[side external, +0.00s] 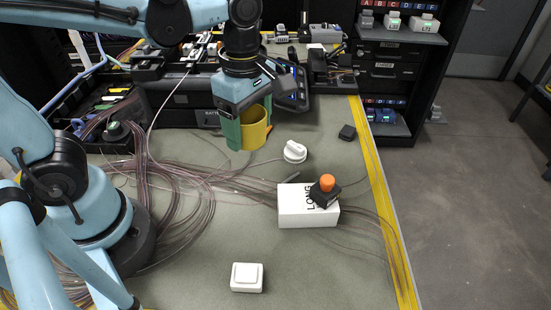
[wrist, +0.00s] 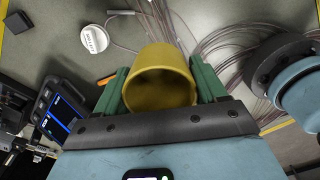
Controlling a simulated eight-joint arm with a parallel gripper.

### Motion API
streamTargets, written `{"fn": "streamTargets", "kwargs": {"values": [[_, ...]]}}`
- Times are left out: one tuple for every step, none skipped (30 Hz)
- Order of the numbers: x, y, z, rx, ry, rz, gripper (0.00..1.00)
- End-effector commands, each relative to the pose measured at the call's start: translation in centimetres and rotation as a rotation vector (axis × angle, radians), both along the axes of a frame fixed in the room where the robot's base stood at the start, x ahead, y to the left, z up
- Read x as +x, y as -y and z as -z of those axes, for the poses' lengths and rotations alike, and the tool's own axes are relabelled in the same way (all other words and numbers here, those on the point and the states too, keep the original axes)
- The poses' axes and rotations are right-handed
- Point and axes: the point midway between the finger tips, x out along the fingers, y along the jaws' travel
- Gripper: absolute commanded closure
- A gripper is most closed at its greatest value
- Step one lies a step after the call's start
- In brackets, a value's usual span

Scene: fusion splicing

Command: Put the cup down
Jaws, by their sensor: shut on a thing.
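A yellow cup (side external: 255,127) is held in the air above the grey-green work mat (side external: 200,285). My gripper (side external: 243,132) is shut on it, with green fingers on either side of the cup. In the wrist view the cup (wrist: 160,80) sits between the two green fingers (wrist: 160,92), and its open mouth faces the camera. Its inside looks empty. The cup is clear of the mat in the side view.
A white round knob-like item (side external: 294,152) lies on the mat near the cup. A white box (side external: 308,206) carries a black device with an orange knob (side external: 327,184). A white switch (side external: 247,277) lies in front. Loose fibres (side external: 180,195) cover the left. A small black block (side external: 347,132) lies right.

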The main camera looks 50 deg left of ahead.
Motion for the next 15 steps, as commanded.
{"fn": "streamTargets", "kwargs": {"values": [[-0.8, -1.9, 0.1, 0.0, 0.0, -0.086, 0.65], [-1.2, -2.9, 0.2, 0.0, 0.0, -0.135, 0.65], [-1.9, -4.1, 0.3, 0.0, 0.0, -0.196, 0.65], [-2.4, -4.9, 0.4, 0.0, 0.0, -0.241, 0.65], [-2.9, -5.6, 0.5, 0.0, 0.0, -0.284, 0.65], [-3.5, -6.5, 0.7, 0.0, 0.0, -0.339, 0.65], [-4.0, -7.1, 0.8, 0.0, 0.0, -0.376, 0.65], [-4.4, -7.7, 0.9, 0.0, 0.0, -0.412, 0.65], [-4.9, -8.3, 1.1, 0.0, 0.0, -0.453, 0.65], [-5.3, -8.7, 1.2, 0.0, 0.0, -0.482, 0.65], [-5.6, -9.0, 1.3, 0.0, 0.0, -0.507, 0.65], [-6.0, -9.4, 1.4, 0.0, 0.0, -0.535, 0.65], [-6.2, -9.6, 1.5, 0.0, 0.0, -0.552, 0.65], [-6.4, -9.8, 1.6, 0.0, 0.0, -0.568, 0.65], [-6.6, -10.0, 1.6, 0.0, 0.0, -0.583, 0.65]]}}
